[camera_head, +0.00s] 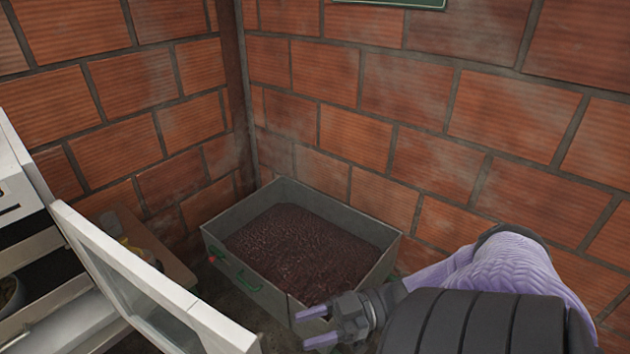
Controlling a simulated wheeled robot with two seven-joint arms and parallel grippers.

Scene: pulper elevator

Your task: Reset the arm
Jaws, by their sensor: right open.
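My right arm comes in from the lower right. Its gripper (318,327) is open and points left, with its two pale purple fingertips apart and nothing between them. In the picture it overlaps the near right corner of a grey box (387,264). I cannot tell whether it touches the box. My left gripper is not in view.
The box holds dark reddish beans or cherries (298,247) and stands in the brick corner. A white-framed open door (150,277) and a white cabinet (15,190) are at the left. A small wooden surface (168,262) with a yellowish item is behind the door.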

